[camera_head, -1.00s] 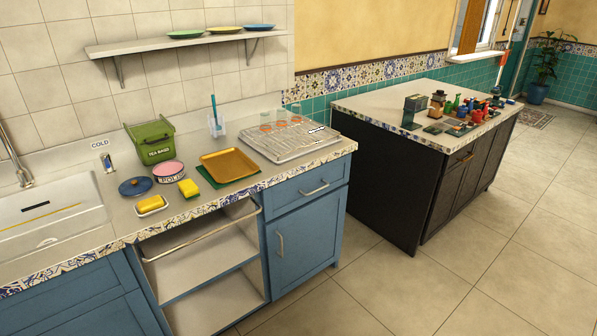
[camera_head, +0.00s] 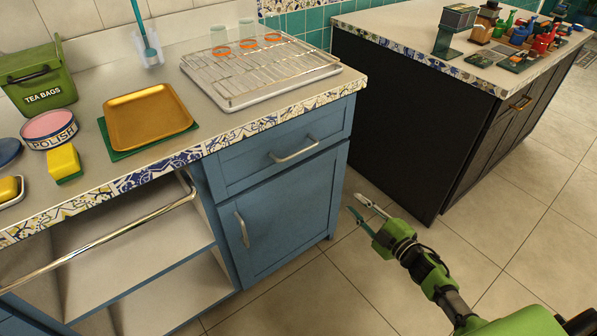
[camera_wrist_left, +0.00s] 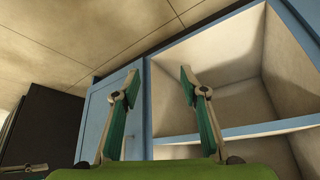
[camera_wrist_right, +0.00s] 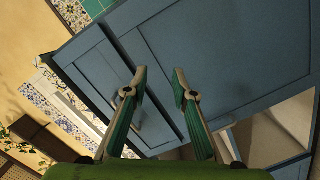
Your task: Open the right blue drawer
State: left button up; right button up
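The right blue drawer (camera_head: 270,158) is shut, under the counter at the right end, with a curved metal handle (camera_head: 294,150). The drawer front (camera_wrist_right: 92,68) also shows in the right wrist view, its handle partly behind a finger. My right gripper (camera_head: 356,203) is open and empty, to the right of and below the handle, apart from the cabinet. Its fingertips (camera_wrist_right: 159,74) point toward the blue fronts in its wrist view. My left gripper (camera_wrist_left: 158,73) is open and empty, facing the open shelf bay; the head view does not show it.
Below the drawer is a shut blue door (camera_head: 285,215) with its own handle. Left of it is an open shelf bay (camera_head: 130,245) with a metal rail (camera_head: 110,235). A dark island (camera_head: 395,120) stands to the right. A drying rack (camera_head: 260,75) sits on the counter above.

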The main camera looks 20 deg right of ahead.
notch_tip(320, 180, up, 7)
jog(key=w+a+n+y+b, duration=0.2)
jog(key=n+y+b, duration=0.2)
jog(key=n, duration=0.2)
jog(key=n+g+y+b, duration=0.2)
jog(key=n+y+b, duration=0.1)
jog(key=n+y, duration=0.3)
send_near(299, 152)
pick_arm(q)
jog(key=w+d+r+t, duration=0.1)
jog(key=w+r+t, duration=0.1)
jog(key=r, duration=0.6)
jog(key=w+d+r+t+h+b, duration=0.1)
jog(key=w+r+t, duration=0.2)
jog(key=r, duration=0.5)
jog(key=shift+w+r+t, duration=0.15)
jog(key=shift+w+t, duration=0.15)
jog(key=shift+w, duration=0.45)
pick_arm(e)
jog(key=shift+n+h, duration=0.4)
jog(key=shift+n, duration=0.1)
jog(key=shift+x, duration=5.15)
pick_arm(q)
jog(key=shift+d, duration=0.1)
pick_arm(e)
jog(key=shift+d, duration=0.1)
jog(key=shift+c, duration=0.4)
grip_shut()
